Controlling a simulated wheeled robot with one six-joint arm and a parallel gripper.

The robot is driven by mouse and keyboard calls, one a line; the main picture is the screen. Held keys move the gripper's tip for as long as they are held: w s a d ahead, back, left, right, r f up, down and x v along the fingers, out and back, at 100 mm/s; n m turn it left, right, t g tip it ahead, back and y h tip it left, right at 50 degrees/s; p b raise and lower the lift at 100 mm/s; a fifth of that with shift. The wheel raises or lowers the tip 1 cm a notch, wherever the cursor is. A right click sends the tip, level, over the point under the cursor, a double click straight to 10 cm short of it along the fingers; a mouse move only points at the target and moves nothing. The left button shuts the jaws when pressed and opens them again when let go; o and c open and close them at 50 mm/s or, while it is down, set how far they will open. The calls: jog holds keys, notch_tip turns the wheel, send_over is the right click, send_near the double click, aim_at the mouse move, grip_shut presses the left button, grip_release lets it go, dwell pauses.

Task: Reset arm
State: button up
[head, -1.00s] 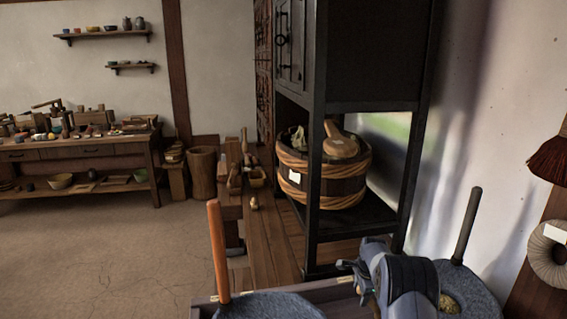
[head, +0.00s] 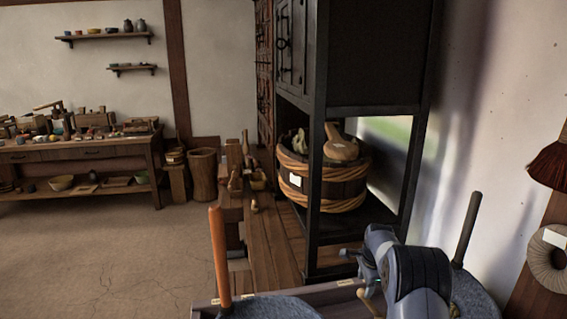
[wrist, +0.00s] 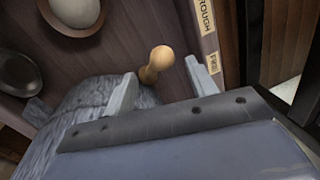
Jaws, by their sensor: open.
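My gripper (head: 358,272) is at the lower right of the head view, beside the dark shelf stand and above the wooden box. In the wrist view its two grey fingers (wrist: 163,84) are spread apart with nothing clamped between them. A pale wooden knob (wrist: 155,64) shows beyond the gap between the fingers; I cannot tell whether it touches either one. A rough grey stone (wrist: 75,110) lies below the left finger.
Two grey querns stand at the front: left one (head: 265,307) with an orange-brown handle (head: 219,255), right one with a dark handle (head: 467,230). A box rim bears a "ROUGH" label (wrist: 205,17). A black stand (head: 314,200) holds a wooden tub (head: 335,190). Open floor (head: 100,250) lies left.

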aim_at(362, 291)
jog(key=f, duration=0.2)
jog(key=w+f+b, duration=0.1)
jog(key=f, duration=0.4)
jog(key=shift+w+a, duration=0.15)
jog(key=shift+w+r+m, duration=0.25)
jog(key=shift+m, duration=0.05)
jog(key=shift+w+d+m, duration=0.3)
jog(key=shift+w+m, duration=0.05)
jog(key=shift+m, duration=0.35)
jog(key=shift+r, duration=0.1)
